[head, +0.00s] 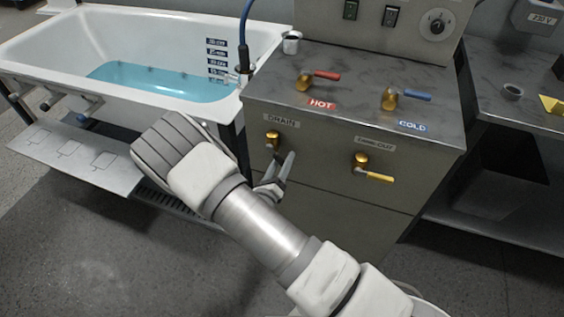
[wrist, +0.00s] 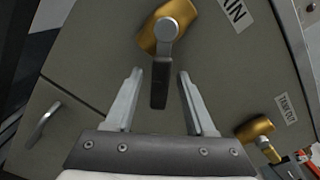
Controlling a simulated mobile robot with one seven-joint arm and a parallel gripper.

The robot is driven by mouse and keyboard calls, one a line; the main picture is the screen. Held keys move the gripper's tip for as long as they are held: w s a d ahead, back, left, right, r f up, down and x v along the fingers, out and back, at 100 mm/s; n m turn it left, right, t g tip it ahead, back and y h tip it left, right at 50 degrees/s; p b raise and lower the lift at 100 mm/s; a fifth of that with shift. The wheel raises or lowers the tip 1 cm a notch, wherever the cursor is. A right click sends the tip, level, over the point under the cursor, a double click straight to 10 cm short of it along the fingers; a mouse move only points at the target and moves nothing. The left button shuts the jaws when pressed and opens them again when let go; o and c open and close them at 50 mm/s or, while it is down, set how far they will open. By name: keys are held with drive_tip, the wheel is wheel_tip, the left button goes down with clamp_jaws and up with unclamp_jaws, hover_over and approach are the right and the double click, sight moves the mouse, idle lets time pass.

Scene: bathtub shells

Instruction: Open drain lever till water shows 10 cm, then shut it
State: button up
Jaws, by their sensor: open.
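The drain valve (head: 272,138) is a gold body under the DRAIN label on the cabinet front. In the wrist view its dark grey lever (wrist: 160,86) hangs from the gold drain body (wrist: 172,22) and its end lies between my fingertips. My gripper (wrist: 159,76) is open, with a visible gap on each side of the lever. In the head view my gripper (head: 276,178) is just below the drain valve, and my arm partly hides this area. Blue water (head: 160,82) stands in the white tub (head: 120,30), reaching the lower plates of the depth scale (head: 217,60); its numbers are too small to read surely.
A yellow-handled tank-out valve (head: 376,176) sits right of the drain. Red hot (head: 326,75) and blue cold (head: 417,95) levers stand on the counter. A metal cup (head: 291,42) and blue hose (head: 246,22) are near the tub's edge. A grey step (head: 75,155) lies below the tub.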

drive_tip(key=shift+c, duration=0.3)
clamp_jaws()
idle(1.1)
